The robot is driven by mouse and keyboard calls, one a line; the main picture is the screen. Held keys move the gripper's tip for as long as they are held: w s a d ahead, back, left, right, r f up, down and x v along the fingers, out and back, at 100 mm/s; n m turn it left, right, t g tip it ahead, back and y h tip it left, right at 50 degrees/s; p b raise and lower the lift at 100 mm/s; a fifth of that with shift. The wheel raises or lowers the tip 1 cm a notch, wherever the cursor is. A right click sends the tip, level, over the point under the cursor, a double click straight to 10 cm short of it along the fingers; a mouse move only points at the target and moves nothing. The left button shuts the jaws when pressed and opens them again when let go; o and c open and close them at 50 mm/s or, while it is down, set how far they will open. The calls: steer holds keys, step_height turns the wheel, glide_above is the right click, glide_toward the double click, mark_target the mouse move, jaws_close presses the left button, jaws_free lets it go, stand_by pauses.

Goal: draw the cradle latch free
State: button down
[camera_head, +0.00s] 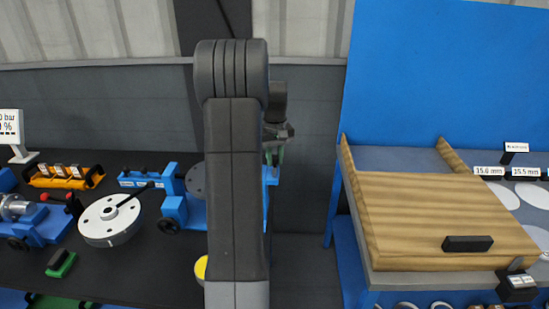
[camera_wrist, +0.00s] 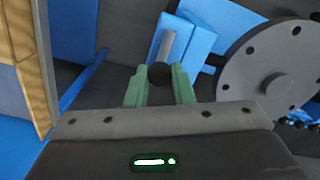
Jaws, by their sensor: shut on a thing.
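In the wrist view my gripper's green fingers (camera_wrist: 159,82) are shut on the black knob of the cradle latch (camera_wrist: 159,73). The latch's grey pin (camera_wrist: 167,46) runs from the knob along a blue block of the cradle (camera_wrist: 194,42). A grey flanged disc with bolt holes (camera_wrist: 262,68) stands to the right of the latch. In the head view my gripper (camera_head: 273,157) is partly hidden by my arm, at the right end of the blue cradle (camera_head: 174,209). The knob cannot be made out there. The grey disc (camera_head: 194,180) shows just left of my arm.
A white round flange with a black handle (camera_head: 97,232) lies on the dark bench left of the cradle. An orange rack (camera_head: 64,181) stands behind it. A wooden board (camera_head: 430,205) on a blue-framed table is at the right. A gap separates bench and table.

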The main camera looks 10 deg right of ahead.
mark_target(275, 158)
steer(key=c, duration=1.2)
jaws_free()
steer(key=shift+w+d, duration=0.1)
steer(key=shift+w, duration=0.2)
steer(key=shift+c, duration=0.2)
steer(key=shift+s, duration=0.1)
step_height(275, 158, up, 14)
steer(key=shift+b, duration=0.45)
step_height(275, 158, down, 14)
steer(key=shift+r+p, duration=0.1)
steer(key=shift+p, duration=0.4)
steer(key=shift+s+f, duration=0.1)
steer(key=shift+f, duration=0.1)
steer(key=shift+s+r, duration=0.1)
steer(key=shift+s, duration=0.15)
